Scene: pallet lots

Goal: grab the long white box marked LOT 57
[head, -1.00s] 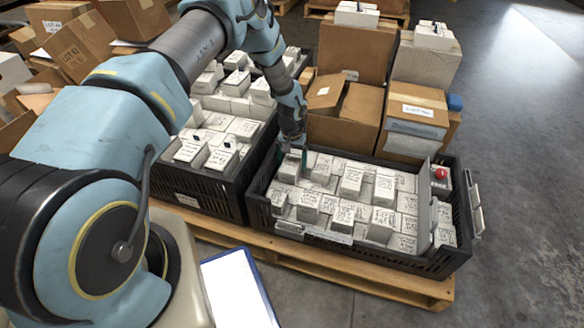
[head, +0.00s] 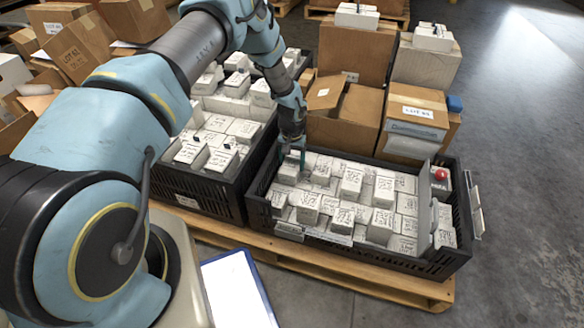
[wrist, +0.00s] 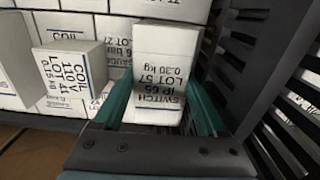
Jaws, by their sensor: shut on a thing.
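The long white box marked LOT 57 (wrist: 160,75) is between the two teal fingers of my gripper (wrist: 163,102) in the wrist view. Its label also reads SWITCH, IP 65 and 0.30 kg. My gripper is shut on it, with one finger along each side. In the head view my gripper (head: 291,162) points down into the back left corner of the right black crate (head: 258,200). The box is small there and its label cannot be read.
The crate's slatted wall (wrist: 265,75) is close on the right in the wrist view. A second black crate (head: 212,185) stands to the left. Cardboard cartons (head: 345,110) stand behind.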

